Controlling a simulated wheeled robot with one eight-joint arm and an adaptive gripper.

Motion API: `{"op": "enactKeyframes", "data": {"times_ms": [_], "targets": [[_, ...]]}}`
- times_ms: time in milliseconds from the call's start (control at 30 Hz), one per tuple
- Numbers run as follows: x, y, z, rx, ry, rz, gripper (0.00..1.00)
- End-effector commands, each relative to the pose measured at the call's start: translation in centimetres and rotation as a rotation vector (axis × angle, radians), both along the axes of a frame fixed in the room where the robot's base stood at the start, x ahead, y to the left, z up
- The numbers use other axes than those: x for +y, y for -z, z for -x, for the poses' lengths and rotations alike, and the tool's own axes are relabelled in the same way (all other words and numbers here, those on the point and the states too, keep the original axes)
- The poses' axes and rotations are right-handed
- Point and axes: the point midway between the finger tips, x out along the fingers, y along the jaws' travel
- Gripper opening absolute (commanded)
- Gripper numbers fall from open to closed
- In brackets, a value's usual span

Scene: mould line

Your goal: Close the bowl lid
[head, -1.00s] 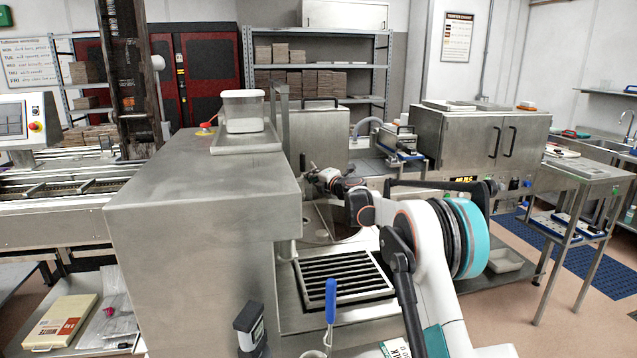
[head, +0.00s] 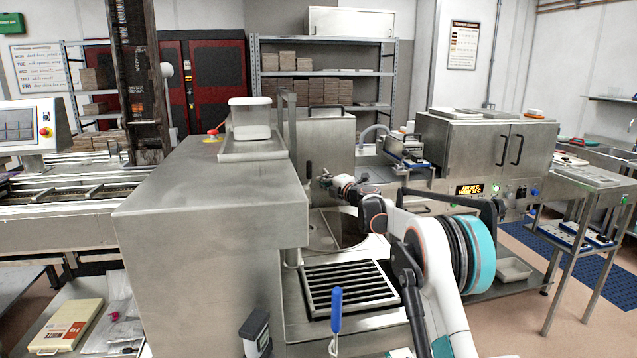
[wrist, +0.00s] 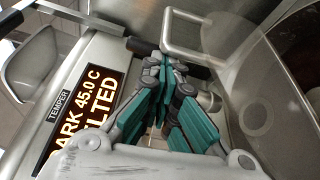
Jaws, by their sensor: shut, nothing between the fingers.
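My gripper (wrist: 168,100) has its teal-sided fingers together and empty in the wrist view. In the head view my gripper (head: 324,179) is small, in front of an upright steel panel (head: 332,138) with a dark handle on top; I cannot tell whether this panel is the raised bowl lid. The round bowl (head: 322,232) is below, partly hidden by my arm. In the wrist view a U-shaped metal handle (wrist: 203,46) is just beyond the fingertips; contact is unclear. A large round grey surface, apparently the bowl or its lid (wrist: 262,75), fills the right side.
A lit temper display (wrist: 85,120) is left of my gripper in the wrist view. A slatted grate (head: 348,287) lies in front of the bowl.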

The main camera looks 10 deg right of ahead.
Motion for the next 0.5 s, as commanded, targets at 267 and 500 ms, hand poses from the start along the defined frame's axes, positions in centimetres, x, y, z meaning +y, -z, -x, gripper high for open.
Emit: {"op": "enactKeyframes", "data": {"times_ms": [267, 500], "targets": [[-5.6, 0.1, -0.3, 0.013, 0.004, -0.243, 0.0], [-10.3, 1.5, -0.6, 0.026, 0.003, -0.47, 0.0]]}}
